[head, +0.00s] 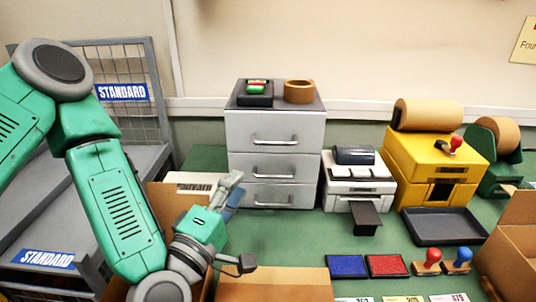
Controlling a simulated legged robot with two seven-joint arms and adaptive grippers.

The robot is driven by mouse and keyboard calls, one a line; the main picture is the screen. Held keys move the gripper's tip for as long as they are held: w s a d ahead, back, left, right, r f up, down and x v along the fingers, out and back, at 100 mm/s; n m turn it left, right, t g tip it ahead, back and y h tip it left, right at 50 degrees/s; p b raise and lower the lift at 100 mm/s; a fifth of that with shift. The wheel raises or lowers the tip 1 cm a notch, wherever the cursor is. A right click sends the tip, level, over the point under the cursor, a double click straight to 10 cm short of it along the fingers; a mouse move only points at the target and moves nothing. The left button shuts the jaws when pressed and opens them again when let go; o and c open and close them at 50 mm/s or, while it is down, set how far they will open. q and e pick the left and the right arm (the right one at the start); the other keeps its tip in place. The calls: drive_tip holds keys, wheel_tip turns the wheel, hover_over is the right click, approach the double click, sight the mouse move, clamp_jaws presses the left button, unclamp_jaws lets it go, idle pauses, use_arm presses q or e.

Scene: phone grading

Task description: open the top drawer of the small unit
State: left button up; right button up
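The small grey unit (232,135) stands against the back wall and has three stacked drawers, each with a bar handle. Its top drawer (300,128) looks shut, flush with the drawers below, and its handle (274,140) is clear of any gripper. My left gripper (240,222) is in front of the unit, low and to the left, with its fingers spread wide apart. It appears empty and does not touch the unit. My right gripper is not in view.
A dark device (255,98) and a brown tape roll (299,91) sit on top of the unit. A white printer (357,184) stands close on its right. An open cardboard box (170,205) is beside my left gripper. Green table shows before the drawers.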

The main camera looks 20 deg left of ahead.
sight(271, 144)
use_arm(q)
drive_tip(key=w+d+b, duration=0.1)
drive_tip(key=w, duration=0.3)
drive_tip(key=w+d+r+b, duration=0.1)
drive_tip(key=w, duration=0.3)
drive_tip(key=w+d+r+b, duration=0.1)
drive_tip(key=w, duration=0.3)
drive_tip(key=shift+w+r, duration=0.2)
drive_tip(key=shift+w, duration=0.2)
drive_tip(key=shift+w+d+r, duration=0.1)
drive_tip(key=shift+w+d, duration=0.2)
drive_tip(key=shift+d, duration=0.15)
drive_tip(key=shift+a, duration=0.35)
drive_tip(key=shift+c, duration=1.2)
drive_tip(key=shift+a, duration=0.25)
clamp_jaws()
drive_tip(key=shift+a, duration=0.1)
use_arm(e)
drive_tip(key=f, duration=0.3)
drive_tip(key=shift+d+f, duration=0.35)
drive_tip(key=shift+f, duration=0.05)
